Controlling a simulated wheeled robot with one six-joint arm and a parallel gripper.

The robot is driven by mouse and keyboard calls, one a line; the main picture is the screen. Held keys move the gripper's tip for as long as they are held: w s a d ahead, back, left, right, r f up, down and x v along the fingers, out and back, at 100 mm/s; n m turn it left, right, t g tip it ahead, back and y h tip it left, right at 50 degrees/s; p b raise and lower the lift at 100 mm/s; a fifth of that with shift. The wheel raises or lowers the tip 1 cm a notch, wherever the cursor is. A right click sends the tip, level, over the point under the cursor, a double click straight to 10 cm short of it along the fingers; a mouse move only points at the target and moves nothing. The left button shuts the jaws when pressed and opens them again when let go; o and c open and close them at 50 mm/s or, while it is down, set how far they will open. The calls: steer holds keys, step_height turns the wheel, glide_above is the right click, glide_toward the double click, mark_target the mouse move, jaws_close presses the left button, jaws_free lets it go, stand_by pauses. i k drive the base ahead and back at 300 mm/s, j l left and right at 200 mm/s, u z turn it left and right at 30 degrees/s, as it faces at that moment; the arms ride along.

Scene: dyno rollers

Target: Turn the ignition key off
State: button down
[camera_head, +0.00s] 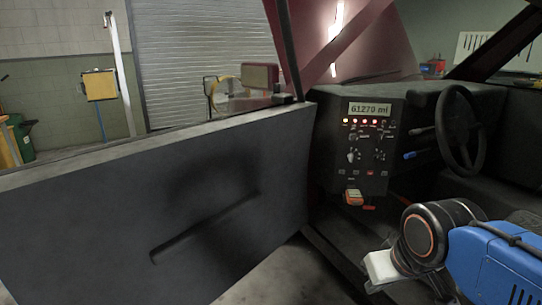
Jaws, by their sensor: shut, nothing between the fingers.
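The dashboard panel (334,158) of the car stands beyond the open door, with a lit odometer display reading 61270 mi and a row of red lights. A small orange and pale item (353,197) sits at the panel's lower edge. I cannot tell whether it is the ignition key. Small knobs or switches (353,155) show on the panel, too small to make out as a key. My gripper (379,268) shows as a pale block at the end of my blue arm, at lower right, shut and empty. It is in front of the panel and apart from it.
The open dark car door (150,215) fills the left. The steering wheel (461,130) and blue-tipped stalks (413,155) are right of the panel. The door sill (335,258) runs below. Open space lies between my gripper and the panel.

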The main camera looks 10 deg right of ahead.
mark_target(353, 137)
steer(key=i+j+z, duration=0.1)
steer(key=z, duration=0.55)
steer(key=i+j+z, duration=0.15)
steer(key=j, duration=0.15)
steer(key=i+j+z, duration=0.2)
steer(key=j+z, duration=0.15)
steer(key=j, duration=0.25)
steer(key=i+j+z, duration=0.15)
steer(key=j, duration=0.2)
steer(key=i+j, duration=0.1)
steer(key=j, duration=0.2)
steer(key=i+j, duration=0.1)
steer(key=j, duration=0.25)
